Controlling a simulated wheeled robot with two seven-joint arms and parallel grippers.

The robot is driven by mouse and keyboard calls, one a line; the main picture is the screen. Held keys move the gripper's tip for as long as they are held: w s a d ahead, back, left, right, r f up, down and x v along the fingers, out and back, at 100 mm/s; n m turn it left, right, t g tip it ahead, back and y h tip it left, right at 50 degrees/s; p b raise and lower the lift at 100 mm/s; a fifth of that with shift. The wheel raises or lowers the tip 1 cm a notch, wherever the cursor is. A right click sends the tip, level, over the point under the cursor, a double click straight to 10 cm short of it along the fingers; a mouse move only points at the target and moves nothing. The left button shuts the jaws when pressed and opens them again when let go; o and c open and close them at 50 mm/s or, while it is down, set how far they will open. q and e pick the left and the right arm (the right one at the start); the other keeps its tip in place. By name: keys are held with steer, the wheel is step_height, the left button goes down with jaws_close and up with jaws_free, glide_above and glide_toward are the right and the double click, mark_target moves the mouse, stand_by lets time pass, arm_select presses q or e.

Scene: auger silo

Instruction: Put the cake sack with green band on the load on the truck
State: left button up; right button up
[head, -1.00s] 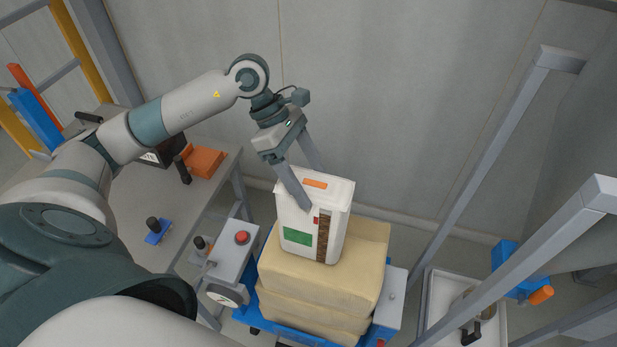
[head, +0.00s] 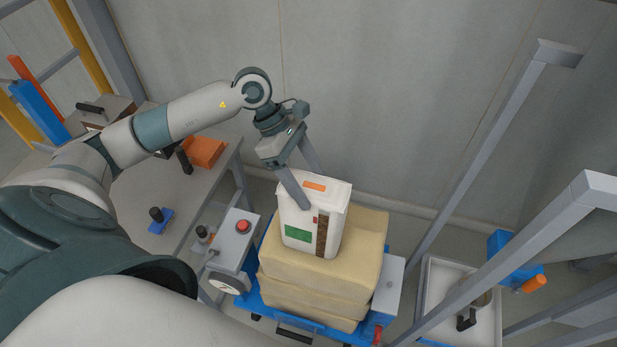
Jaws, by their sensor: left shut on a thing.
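The cake sack with green band (head: 297,234) is a white, upright block with a green patch, a brown strip and an orange mark on top. My left gripper (head: 310,190) is shut on its upper part, with one finger across the near face. The sack is over the top of the load (head: 350,262), a stack of tan sacks. Its base seems to touch the top sack, though I cannot tell whether it bears on it. The load lies on the blue truck (head: 312,330). My right gripper is not in view.
A grey control box with a red button (head: 243,227) and a dial stands left of the load. A grey table (head: 140,215) with an orange block (head: 204,152) is at left. Grey frame posts (head: 490,150) and a white tray (head: 432,290) are at right.

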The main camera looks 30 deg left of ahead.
arm_select(q)
steer(key=o, duration=2.1)
steer(key=shift+c, duration=0.2)
steer(key=shift+s, duration=0.1)
steer(key=b+v, duration=0.5)
steer(key=v, duration=0.7)
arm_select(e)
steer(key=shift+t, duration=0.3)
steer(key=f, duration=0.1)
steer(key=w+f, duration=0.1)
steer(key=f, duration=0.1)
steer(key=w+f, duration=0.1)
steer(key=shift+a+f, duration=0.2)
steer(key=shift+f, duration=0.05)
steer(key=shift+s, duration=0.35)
arm_select(q)
steer(key=shift+r, duration=0.1)
